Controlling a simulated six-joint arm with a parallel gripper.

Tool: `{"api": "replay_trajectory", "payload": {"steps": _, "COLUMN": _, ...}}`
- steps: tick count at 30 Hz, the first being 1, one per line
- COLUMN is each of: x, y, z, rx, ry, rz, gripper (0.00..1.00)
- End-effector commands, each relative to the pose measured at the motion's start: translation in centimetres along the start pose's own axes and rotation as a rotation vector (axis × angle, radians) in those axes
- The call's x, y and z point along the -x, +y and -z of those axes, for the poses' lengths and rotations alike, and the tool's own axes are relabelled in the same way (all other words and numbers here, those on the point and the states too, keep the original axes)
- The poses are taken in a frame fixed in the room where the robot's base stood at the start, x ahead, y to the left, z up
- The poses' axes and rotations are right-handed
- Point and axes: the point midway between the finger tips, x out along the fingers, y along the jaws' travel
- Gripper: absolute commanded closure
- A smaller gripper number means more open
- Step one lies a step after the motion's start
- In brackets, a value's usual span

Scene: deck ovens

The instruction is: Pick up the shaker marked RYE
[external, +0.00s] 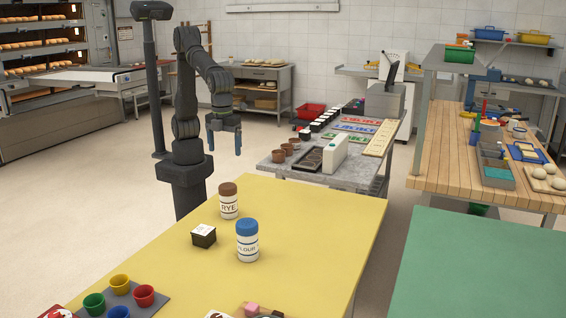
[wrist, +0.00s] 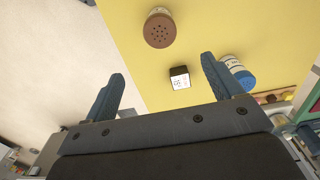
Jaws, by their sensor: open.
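The RYE shaker (external: 229,203) is a white jar with a brown lid, standing upright on the yellow table (external: 330,215). The wrist view shows the RYE shaker (wrist: 159,28) from above, its brown perforated lid at the top middle. A similar shaker with a blue lid, marked FLOUR (external: 247,243), stands in front of it to the right; it also shows in the wrist view (wrist: 238,75). My gripper (external: 224,143) hangs in the air beyond the yellow table. In the wrist view my gripper (wrist: 162,75) has its two fingers wide apart with nothing between them.
A small dark box with a white top (external: 203,236) sits close to both shakers. Several colored cups (external: 120,284) stand on a grey mat at the table's near left. The table right of the shakers is clear. A grey table (external: 290,165) with goods stands behind.

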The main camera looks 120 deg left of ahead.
Motion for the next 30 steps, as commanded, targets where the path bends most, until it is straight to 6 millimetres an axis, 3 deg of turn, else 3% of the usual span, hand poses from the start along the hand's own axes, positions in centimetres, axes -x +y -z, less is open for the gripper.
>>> {"api": "replay_trajectory", "payload": {"steps": 7, "x": -0.5, "y": 1.0, "z": -0.8, "rx": 0.126, "ry": 0.041, "rz": 0.061, "gripper": 0.15}}
{"api": "replay_trajectory", "payload": {"steps": 15, "x": -2.4, "y": 5.0, "z": -3.9, "rx": 0.603, "ry": 0.272, "rz": 0.234, "gripper": 0.15}}
{"api": "replay_trajectory", "payload": {"steps": 21, "x": -3.5, "y": 7.6, "z": -5.7, "rx": 0.863, "ry": 0.452, "rz": 0.277, "gripper": 0.15}}
{"api": "replay_trajectory", "payload": {"steps": 30, "x": -4.9, "y": 8.0, "z": -6.0, "rx": 0.957, "ry": 0.522, "rz": 0.278, "gripper": 0.15}}
